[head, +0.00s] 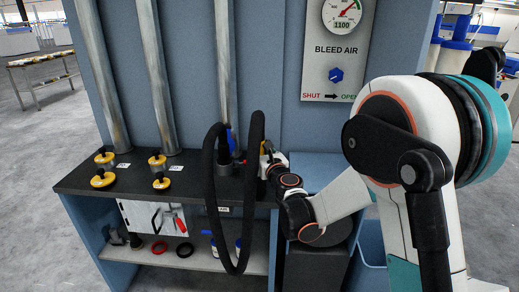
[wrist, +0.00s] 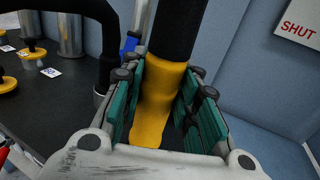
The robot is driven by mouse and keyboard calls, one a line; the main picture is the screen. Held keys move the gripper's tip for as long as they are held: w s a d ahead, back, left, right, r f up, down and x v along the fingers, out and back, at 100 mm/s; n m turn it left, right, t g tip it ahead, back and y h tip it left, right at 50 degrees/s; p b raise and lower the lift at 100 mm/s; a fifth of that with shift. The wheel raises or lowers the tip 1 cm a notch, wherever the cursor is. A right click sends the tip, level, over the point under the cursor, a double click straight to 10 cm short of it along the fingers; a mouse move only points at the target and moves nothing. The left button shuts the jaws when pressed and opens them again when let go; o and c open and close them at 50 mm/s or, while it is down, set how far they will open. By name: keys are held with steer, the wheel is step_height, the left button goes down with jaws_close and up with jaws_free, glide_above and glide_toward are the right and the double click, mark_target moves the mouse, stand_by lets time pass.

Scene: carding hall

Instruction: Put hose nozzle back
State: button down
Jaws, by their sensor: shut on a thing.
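The hose nozzle (wrist: 158,100) is a yellow piece below a thick black section in the wrist view. My gripper (wrist: 158,92) is shut on its yellow part, with green pads on both sides. In the head view my gripper (head: 268,160) is over the bench's right part, and the nozzle is mostly hidden there. A black hose (head: 210,190) hangs in a long loop over the bench's front edge, left of my gripper. Its curve also shows in the wrist view (wrist: 108,50). A blue part (head: 232,142) stands behind the hose. I cannot make out a nozzle holder.
The dark bench (head: 80,180) carries several yellow-rimmed caps (head: 104,180) with small labels. Three grey pipes (head: 158,80) rise along the blue wall. A BLEED AIR panel (head: 336,50) with a gauge and blue knob is at right. A shelf (head: 190,257) below holds rings and bottles.

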steer(key=c, duration=1.7)
jaws_free()
steer(key=shift+f, duration=0.15)
steer(key=o, duration=0.5)
